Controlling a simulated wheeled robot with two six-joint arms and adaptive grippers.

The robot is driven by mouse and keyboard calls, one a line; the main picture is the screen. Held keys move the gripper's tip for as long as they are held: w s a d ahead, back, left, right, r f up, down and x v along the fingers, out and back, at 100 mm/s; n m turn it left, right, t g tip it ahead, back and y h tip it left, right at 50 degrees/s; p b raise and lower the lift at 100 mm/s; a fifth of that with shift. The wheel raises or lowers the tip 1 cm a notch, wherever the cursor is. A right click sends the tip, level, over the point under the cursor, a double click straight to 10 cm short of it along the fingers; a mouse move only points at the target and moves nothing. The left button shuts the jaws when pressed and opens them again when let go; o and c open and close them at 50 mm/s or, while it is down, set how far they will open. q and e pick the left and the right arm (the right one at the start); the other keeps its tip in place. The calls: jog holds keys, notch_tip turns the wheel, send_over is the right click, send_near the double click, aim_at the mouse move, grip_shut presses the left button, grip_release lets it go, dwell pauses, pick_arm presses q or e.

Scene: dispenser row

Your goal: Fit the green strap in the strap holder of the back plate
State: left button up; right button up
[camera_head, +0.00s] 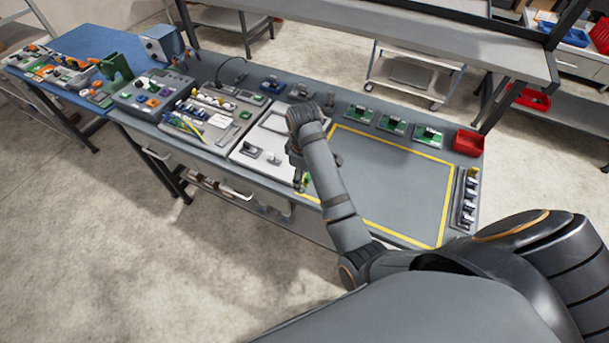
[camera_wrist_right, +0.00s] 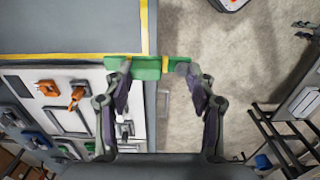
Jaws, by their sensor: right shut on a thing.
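My right gripper (camera_head: 304,178) is at the front edge of the bench, beside the white plate's right end. The strap lies across the fingers, partly past the bench edge and over the floor. The white plate (camera_head: 247,152), which looks like the back plate, carries several grey fittings; it also shows in the right wrist view (camera_wrist_right: 78,82). I cannot tell which fitting is the strap holder. My arm hides part of the plate.
A yellow-outlined area (camera_head: 390,180) right of the plate is clear. Green boards (camera_head: 392,124) and a red bin (camera_head: 468,142) line the back. A shelf (camera_head: 440,50) overhangs behind.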

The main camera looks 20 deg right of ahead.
jog(key=shift+r+p, duration=0.75)
jog(key=shift+r, duration=0.1)
dwell(0.3)
